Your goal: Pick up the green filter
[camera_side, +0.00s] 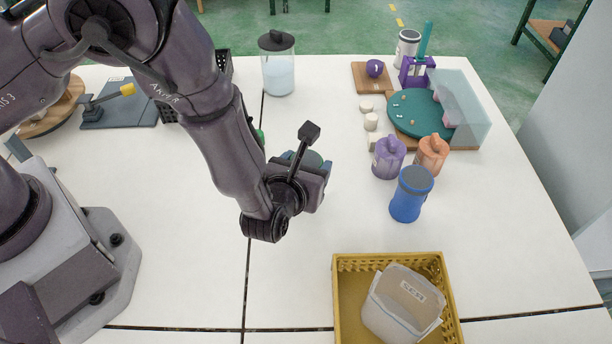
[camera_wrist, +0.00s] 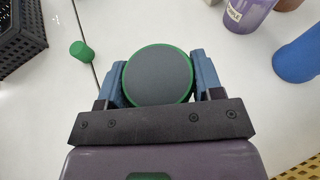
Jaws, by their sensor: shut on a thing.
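The green filter (camera_wrist: 158,75) shows in the wrist view as a round body with a flat dark grey top and a green rim. My gripper (camera_wrist: 160,78) has one blue finger on each side of it, closed on it. In the side view my gripper (camera_side: 310,172) is over the middle of the white table. Only a small part of the green filter (camera_side: 313,158) shows there, behind my gripper. Its lower part is hidden, so I cannot tell whether it touches the table.
A small green cylinder (camera_wrist: 82,52) stands to the left in the wrist view, near a black basket (camera_wrist: 20,35). A blue canister (camera_side: 409,200), a purple jar (camera_side: 388,162) and an orange jar (camera_side: 431,158) stand right. A yellow crate (camera_side: 345,300) holding a clear container is in front.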

